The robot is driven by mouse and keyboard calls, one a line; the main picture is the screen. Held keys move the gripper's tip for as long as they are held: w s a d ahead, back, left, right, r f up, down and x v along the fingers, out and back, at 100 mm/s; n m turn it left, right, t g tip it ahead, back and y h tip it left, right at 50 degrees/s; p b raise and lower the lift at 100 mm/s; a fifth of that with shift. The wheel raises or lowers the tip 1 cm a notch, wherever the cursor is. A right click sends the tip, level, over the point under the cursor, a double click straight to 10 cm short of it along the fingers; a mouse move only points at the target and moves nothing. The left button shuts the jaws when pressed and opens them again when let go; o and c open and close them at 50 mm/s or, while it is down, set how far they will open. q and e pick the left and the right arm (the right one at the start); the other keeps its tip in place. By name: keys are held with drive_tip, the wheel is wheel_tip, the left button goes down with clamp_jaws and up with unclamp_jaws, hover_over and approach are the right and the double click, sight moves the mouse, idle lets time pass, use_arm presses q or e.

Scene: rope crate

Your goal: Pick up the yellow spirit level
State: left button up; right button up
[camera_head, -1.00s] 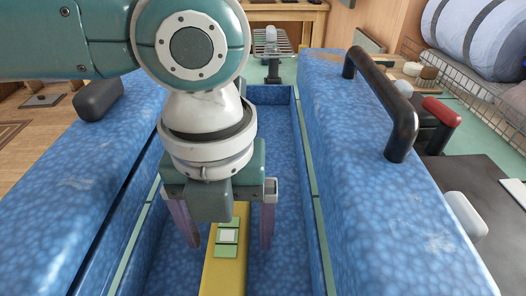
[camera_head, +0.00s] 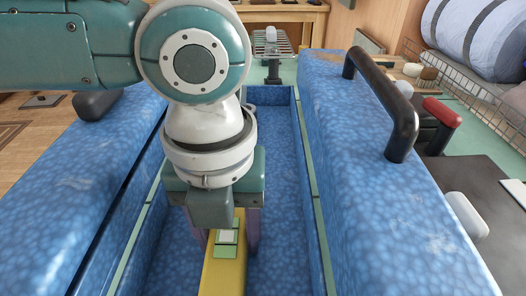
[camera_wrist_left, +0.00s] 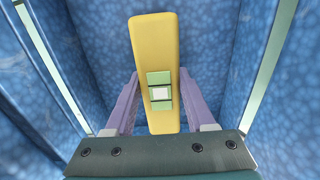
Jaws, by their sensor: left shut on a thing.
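The yellow spirit level (camera_head: 224,272) stands in the blue crate, with a green and white panel on its upper face. It also shows in the left wrist view (camera_wrist_left: 155,45), running away from the gripper. My left gripper (camera_head: 226,240) points down into the crate and is shut on the level, one purple finger on each side. The fingers also show in the left wrist view (camera_wrist_left: 159,100). The level's lower part is hidden in the head view. My right gripper is in neither view.
The blue crate (camera_head: 345,160) has high padded sides close to my left gripper on both sides. A black handle (camera_head: 385,105) rises from its right side. A red-ended grip (camera_head: 441,112) and a wire rack (camera_head: 480,105) lie further right. The crate's far floor is clear.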

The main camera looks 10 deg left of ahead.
sight(228, 233)
use_arm(q)
clamp_jaws()
drive_tip(key=shift+r, duration=0.1)
wheel_tip(228, 233, up, 20)
drive_tip(key=p, duration=0.3)
idle(0.6)
